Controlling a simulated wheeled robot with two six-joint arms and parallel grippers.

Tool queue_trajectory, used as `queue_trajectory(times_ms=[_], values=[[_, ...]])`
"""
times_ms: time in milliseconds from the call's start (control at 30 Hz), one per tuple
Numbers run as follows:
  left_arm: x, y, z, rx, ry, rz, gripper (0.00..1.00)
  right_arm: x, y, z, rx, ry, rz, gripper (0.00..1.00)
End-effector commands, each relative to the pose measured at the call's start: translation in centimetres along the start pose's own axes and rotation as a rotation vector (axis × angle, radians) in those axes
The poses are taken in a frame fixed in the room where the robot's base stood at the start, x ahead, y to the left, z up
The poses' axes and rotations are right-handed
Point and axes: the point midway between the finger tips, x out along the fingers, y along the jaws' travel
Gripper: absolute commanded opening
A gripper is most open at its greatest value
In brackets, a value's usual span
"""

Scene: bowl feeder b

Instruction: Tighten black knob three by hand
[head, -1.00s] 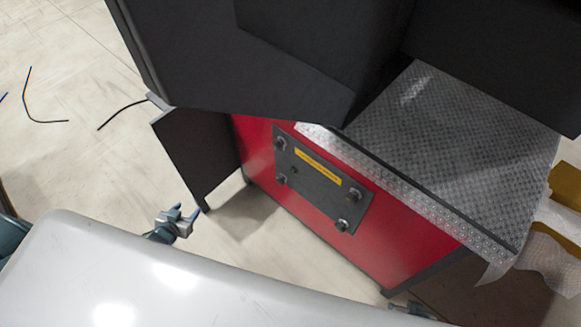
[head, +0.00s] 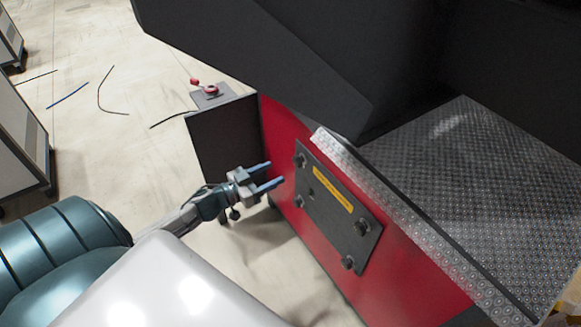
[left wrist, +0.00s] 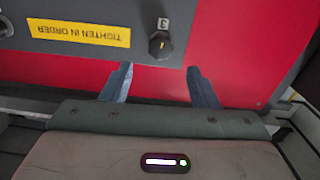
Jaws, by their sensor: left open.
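Black knob three (left wrist: 160,45) sits on the dark panel, with a "3" label beside it, in the left wrist view. In the head view it appears to be the upper-left knob (head: 300,160) of the panel (head: 325,225). My left gripper (head: 275,174) is open and empty, its fingers pointing at the panel from the left. In the left wrist view the knob lies just beyond the gap between the fingertips (left wrist: 160,70), near its middle, not gripped. My right gripper is out of view.
The panel has more black knobs, including one at lower left (head: 299,202), and a yellow "TIGHTEN IN ORDER" label (head: 333,189). The red machine wall (head: 277,140) surrounds it. A dark box with a red button (head: 211,90) stands behind the gripper. Textured metal plate (head: 470,180) lies right.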

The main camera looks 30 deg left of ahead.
Motion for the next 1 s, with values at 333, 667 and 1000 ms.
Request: queue_trajectory(times_ms=[333,667,1000], values=[[4.5,0.0,-0.2,-0.001,0.001,-0.004,0.55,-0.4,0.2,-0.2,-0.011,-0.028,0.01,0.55],[6.9,-0.1,-0.1,0.0,-0.001,-0.002,0.55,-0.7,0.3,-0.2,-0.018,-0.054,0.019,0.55],[7.0,-0.1,0.0,0.0,-0.001,-0.002,0.41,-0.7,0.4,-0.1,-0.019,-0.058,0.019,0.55]])
